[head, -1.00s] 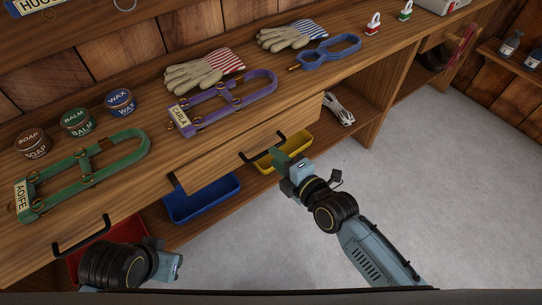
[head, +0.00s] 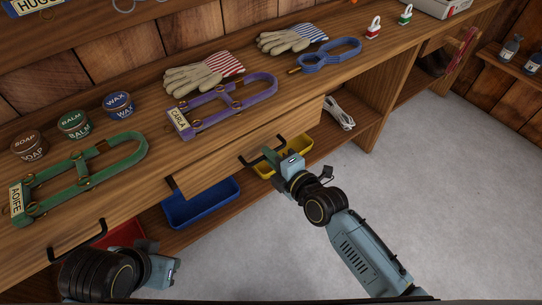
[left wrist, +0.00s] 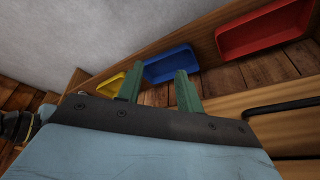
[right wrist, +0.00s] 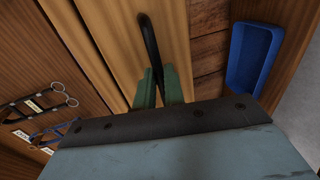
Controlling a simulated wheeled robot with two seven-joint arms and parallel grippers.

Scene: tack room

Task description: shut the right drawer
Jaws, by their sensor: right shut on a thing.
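The right drawer (head: 298,126) is a wooden drawer under the bench top, and its front stands out a little from the bench. Its black bar handle (head: 250,158) also shows in the right wrist view (right wrist: 148,38). My right gripper (head: 270,156) is at this handle, with its green fingers (right wrist: 159,85) shut on the bar. My left gripper (left wrist: 158,72) is open and empty, with its fingers apart. It is low at the left in the head view, near the left drawer's black handle (head: 78,240); its fingers are hidden there.
A blue bin (head: 205,205), a yellow bin (head: 297,158) and a red bin (left wrist: 262,32) sit on the shelf below the drawers. Gloves, tins and a purple halter (head: 235,103) lie on the bench top. The grey floor (head: 440,200) in front is clear.

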